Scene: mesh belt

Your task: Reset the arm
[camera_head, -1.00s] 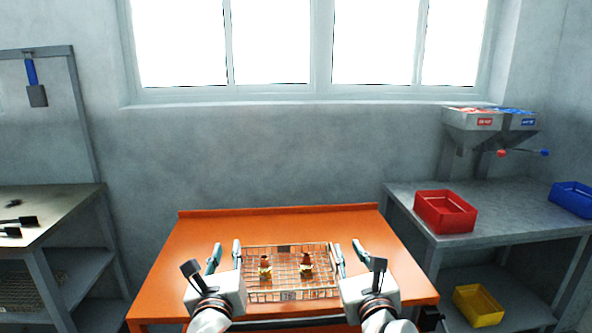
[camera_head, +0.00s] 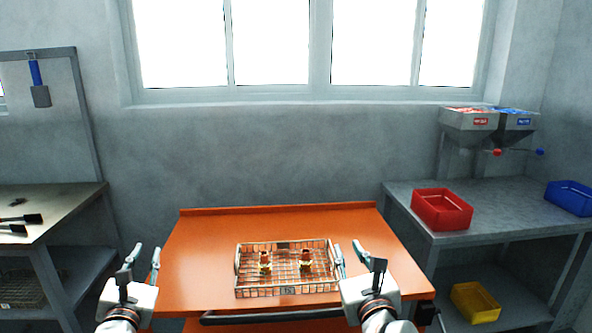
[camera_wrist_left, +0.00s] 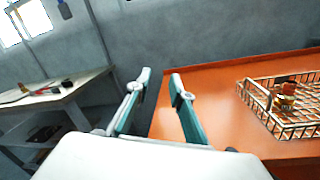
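My left gripper (camera_head: 141,256) is open and empty, off the left edge of the orange table (camera_head: 200,240), well left of the wire basket. In the left wrist view its two teal fingers (camera_wrist_left: 158,95) are spread with nothing between them. My right gripper (camera_head: 350,254) is open at the right end of the wire basket (camera_head: 288,291). One finger is close to the basket's right handle; I cannot tell if it touches. The basket sits on the table with two small brown-and-yellow parts (camera_head: 264,262) (camera_head: 305,262) standing inside. It also shows in the left wrist view (camera_wrist_left: 270,115).
A grey bench (camera_head: 480,195) at right bears a red bin (camera_head: 441,209) and a blue bin (camera_head: 571,198); a yellow bin (camera_head: 475,302) is on its lower shelf. Another bench (camera_head: 50,210) with tools stands at left. The table's back is clear.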

